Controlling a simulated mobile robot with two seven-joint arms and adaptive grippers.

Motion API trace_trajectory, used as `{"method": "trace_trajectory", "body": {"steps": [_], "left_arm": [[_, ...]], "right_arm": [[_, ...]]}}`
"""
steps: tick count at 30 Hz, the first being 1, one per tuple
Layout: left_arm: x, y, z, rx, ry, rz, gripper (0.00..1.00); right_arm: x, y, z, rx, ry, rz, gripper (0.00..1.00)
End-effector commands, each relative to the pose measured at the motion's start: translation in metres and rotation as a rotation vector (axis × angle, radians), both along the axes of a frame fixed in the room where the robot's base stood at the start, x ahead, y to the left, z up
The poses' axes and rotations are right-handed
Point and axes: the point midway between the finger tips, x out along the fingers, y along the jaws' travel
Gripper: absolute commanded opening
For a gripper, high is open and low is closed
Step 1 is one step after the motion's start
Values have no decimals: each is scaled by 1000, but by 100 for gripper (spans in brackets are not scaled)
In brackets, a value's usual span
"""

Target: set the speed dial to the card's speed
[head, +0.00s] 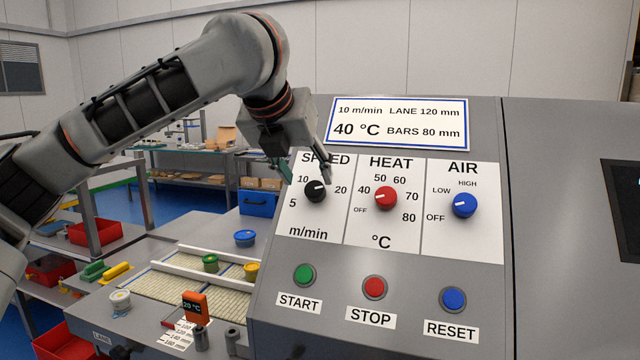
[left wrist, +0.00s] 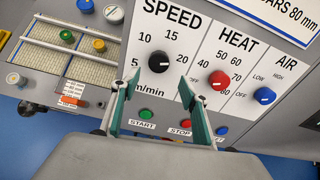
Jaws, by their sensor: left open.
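The black speed dial (head: 315,191) is on the sloping panel, under the word SPEED, with numbers 5, 10 and 20 around it; my arm hides the 15 in the head view. Its white mark points right, toward the 20 side. In the left wrist view the dial (left wrist: 158,62) lies just beyond my fingertips, with 15 readable above it. The card (head: 398,122) reads 10 m/min, lane 120 mm, 40 °C, bars 80 mm. My left gripper (head: 306,177) is open, its fingers in front of the dial; it also shows in the left wrist view (left wrist: 153,87). My right gripper is out of view.
The red heat dial (head: 385,198) and blue air dial (head: 464,205) sit right of the speed dial. Green start (head: 305,275), red stop (head: 374,288) and blue reset (head: 453,299) buttons lie below. A conveyor with tubs (head: 210,263) is at left.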

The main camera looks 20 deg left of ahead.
Motion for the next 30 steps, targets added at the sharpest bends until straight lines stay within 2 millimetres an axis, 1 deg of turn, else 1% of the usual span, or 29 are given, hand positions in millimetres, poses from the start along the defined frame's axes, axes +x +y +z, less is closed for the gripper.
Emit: {"method": "trace_trajectory", "body": {"steps": [1, 2, 5, 15, 18, 24, 30], "left_arm": [[-1, 3, 5, 8, -3, -1, 45], [-1, 4, 6, 11, -2, -2, 45], [3, 4, 3, 15, 1, -4, 45], [38, 3, -33, 11, 1, -3, 45], [45, 2, -40, 12, 1, -4, 45], [52, 2, -46, 13, -2, -3, 45], [53, 2, -47, 12, -2, -3, 45]], "right_arm": [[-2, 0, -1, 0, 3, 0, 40], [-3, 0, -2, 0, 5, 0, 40], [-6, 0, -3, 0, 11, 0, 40], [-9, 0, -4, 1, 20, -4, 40], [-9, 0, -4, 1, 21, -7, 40], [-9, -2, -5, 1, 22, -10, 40], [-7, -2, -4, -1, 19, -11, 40]]}}
